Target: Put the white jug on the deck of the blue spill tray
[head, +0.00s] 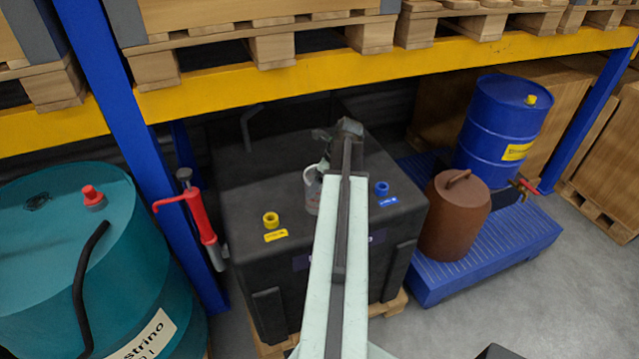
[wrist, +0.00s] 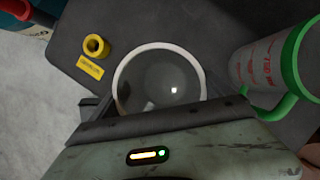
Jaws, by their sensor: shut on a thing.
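My gripper (wrist: 158,104) is shut on the white jug (wrist: 160,48), whose round white rim sits between the jaws in the wrist view. In the head view the jug (head: 312,192) shows as a pale shape beside my arm, over the black tank (head: 240,190). My arm hides much of it, and I cannot tell whether it touches the tank top. The blue spill tray (head: 517,238) stands to the right on the floor. A blue drum (head: 500,125) stands on its rear part and a brown canister (head: 455,218) on its near left part.
A clear jug with green rim and handle (wrist: 270,65) is close beside the held jug. A yellow cap (head: 270,220) and blue cap (head: 382,188) rise from the tank. A yellow shelf beam (head: 300,75) crosses above. Bare tray deck shows right of the canister.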

